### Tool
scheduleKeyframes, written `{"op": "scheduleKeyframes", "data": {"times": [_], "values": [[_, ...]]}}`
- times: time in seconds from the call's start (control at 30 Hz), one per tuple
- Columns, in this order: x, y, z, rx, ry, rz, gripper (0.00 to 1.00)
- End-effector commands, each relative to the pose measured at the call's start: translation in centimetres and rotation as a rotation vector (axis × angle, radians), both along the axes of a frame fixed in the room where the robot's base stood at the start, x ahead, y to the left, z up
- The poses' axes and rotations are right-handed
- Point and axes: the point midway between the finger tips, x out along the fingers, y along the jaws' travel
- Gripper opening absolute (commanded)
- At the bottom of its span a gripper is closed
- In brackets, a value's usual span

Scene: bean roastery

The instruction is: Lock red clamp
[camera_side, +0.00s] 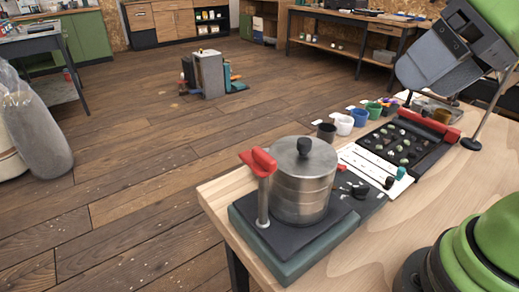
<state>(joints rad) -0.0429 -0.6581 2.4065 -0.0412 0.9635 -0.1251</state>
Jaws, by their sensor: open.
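The red clamp (258,161) is a red handle on top of an upright metal post, at the left side of a round metal canister (303,185). The canister has a lid with a black knob and stands on a dark base (300,243) at the table's near left corner. The handle sits close to the lid's edge; whether it touches the lid I cannot tell. My gripper (432,82) is at the upper right, high over the far part of the table and well apart from the clamp. It is open, and its fingertips are hard to make out.
Right of the canister lie a white strip (372,172) and a black tray (405,146) of small pieces, with a red bar (429,125) behind. Several coloured cups, including a white one (344,125), line the table's far edge. Bare wood (400,215) shows in front.

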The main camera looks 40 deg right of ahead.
Motion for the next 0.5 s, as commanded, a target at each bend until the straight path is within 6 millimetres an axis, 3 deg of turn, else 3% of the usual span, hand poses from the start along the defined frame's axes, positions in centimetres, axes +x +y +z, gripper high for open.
{"op": "scheduleKeyframes", "data": {"times": [0.27, 0.5], "values": [[6.4, 4.3, 1.8, -0.337, 0.136, 0.731, 0.74], [11.0, 9.9, 0.1, -0.554, 0.216, 1.367, 0.74]]}}
